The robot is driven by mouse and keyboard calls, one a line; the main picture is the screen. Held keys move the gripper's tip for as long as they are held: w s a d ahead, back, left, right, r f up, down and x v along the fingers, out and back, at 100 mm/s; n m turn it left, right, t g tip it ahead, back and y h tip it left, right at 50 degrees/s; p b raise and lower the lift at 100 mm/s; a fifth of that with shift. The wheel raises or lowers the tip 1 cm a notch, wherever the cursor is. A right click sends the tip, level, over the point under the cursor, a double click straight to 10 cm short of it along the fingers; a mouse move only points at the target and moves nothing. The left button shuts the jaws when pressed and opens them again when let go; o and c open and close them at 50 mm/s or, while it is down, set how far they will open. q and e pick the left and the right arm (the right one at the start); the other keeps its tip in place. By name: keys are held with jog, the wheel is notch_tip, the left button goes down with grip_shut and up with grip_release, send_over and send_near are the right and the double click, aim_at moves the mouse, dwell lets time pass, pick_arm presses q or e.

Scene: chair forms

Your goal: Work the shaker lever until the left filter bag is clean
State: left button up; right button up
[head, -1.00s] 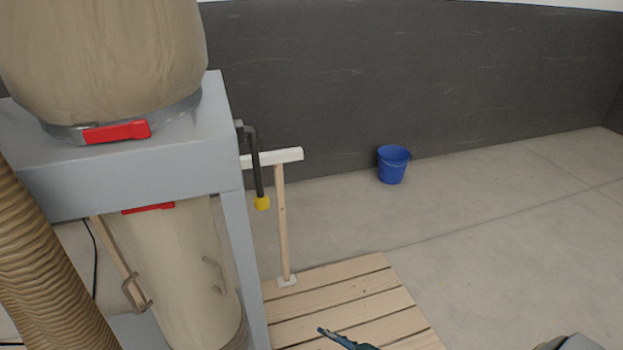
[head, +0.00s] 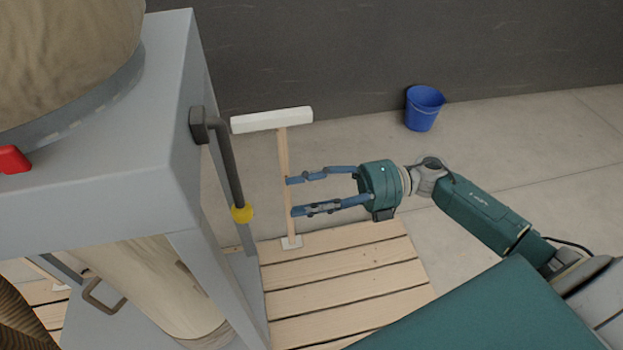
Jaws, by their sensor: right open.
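My left gripper is not in view.
A slatted wooden pallet (head: 340,280) lies on the floor. A blue bucket (head: 424,108) stands by the dark wall. A lower tan bag (head: 150,285) hangs under the frame.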

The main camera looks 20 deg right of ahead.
aim_at(243, 213)
jog(key=a, duration=0.3)
jog(key=w+a+p, duration=0.1)
jog(key=a, duration=0.3)
jog(key=w+a+p, duration=0.1)
jog(key=a, duration=0.3)
jog(key=shift+a+r, duration=0.15)
jog(key=shift+a, duration=0.25)
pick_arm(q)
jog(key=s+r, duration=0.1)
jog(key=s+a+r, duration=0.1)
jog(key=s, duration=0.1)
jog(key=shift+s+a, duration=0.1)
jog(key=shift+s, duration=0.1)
pick_arm(e)
jog(key=c, duration=0.8)
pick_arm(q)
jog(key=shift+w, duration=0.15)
pick_arm(e)
jog(key=shift+o, duration=0.2)
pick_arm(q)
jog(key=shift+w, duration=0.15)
pick_arm(e)
jog(key=o, duration=0.5)
jog(key=shift+c, duration=0.2)
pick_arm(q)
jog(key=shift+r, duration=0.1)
